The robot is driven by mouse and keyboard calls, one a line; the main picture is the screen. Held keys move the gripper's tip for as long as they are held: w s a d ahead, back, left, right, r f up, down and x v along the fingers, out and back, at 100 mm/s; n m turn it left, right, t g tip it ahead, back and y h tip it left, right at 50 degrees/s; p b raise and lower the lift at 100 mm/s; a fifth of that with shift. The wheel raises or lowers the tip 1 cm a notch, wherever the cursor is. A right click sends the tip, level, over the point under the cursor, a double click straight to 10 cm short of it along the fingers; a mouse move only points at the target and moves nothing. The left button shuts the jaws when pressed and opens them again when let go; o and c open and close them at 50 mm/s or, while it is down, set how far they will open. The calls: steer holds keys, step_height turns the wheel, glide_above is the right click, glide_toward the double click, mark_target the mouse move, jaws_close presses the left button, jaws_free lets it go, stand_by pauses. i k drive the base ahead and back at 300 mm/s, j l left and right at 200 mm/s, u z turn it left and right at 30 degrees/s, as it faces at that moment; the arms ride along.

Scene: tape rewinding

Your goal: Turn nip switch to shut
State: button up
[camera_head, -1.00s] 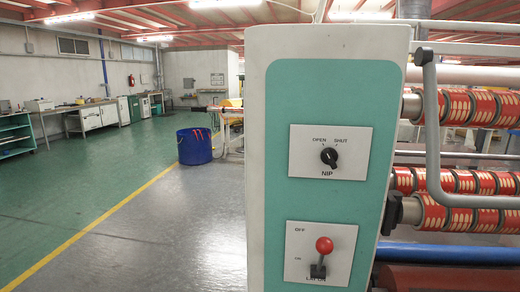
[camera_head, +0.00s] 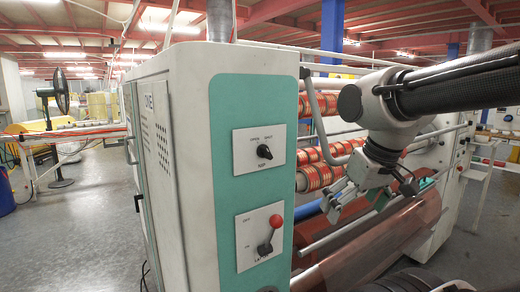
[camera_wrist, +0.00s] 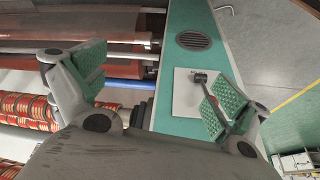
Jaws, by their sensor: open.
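The nip switch (camera_head: 264,151) is a black round knob on a white plate, on the green front panel (camera_head: 230,110) of a machine cabinet. Its small lettering is blurred in the head view, and I cannot tell surely which mark the knob points at. My gripper (camera_head: 360,208) is right of the cabinet, in front of the rollers, apart from the switch. In the wrist view my gripper (camera_wrist: 155,88) has its two green-padded fingers spread wide with nothing between them. The nip switch cannot be made out there.
A red-balled lever (camera_head: 276,221) sits on a lower plate of the panel. Printed rollers (camera_head: 320,176) and a bent grey handle (camera_head: 318,110) are right of the cabinet. A fan (camera_head: 58,98) stands far left. Grey floor (camera_head: 85,225) left of the cabinet is clear.

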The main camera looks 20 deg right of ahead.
mark_target(262, 151)
steer(key=j+z, duration=0.1)
steer(key=j, duration=1)
steer(key=j+z, duration=0.15)
steer(key=j, duration=0.95)
steer(key=k, duration=0.05)
